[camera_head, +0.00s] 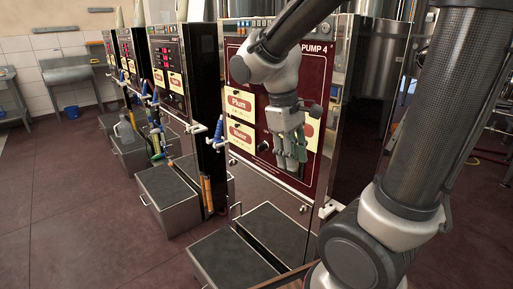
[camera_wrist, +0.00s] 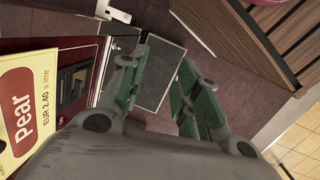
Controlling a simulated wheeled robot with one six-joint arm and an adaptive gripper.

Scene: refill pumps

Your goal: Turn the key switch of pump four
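Pump four (camera_head: 313,88) has a dark red front panel marked "PUMP 4", with cream labels on it, seen in the head view. My gripper (camera_head: 290,162) hangs in front of the lower right part of the panel, fingers pointing down. In the wrist view the green-padded fingers (camera_wrist: 160,85) are apart with nothing held between them. A small dark round part (camera_head: 263,146) shows on the panel left of my gripper; I cannot tell whether it is the key switch. No key switch shows clearly, and my gripper hides part of the panel.
A "Pear" label (camera_wrist: 28,105) and a dark slotted unit (camera_wrist: 75,85) are close on the left in the wrist view. A grey-topped metal box (camera_head: 232,262) stands at the pump's foot. Other pumps (camera_head: 172,68) stand to the left. Open floor (camera_head: 75,200) lies left.

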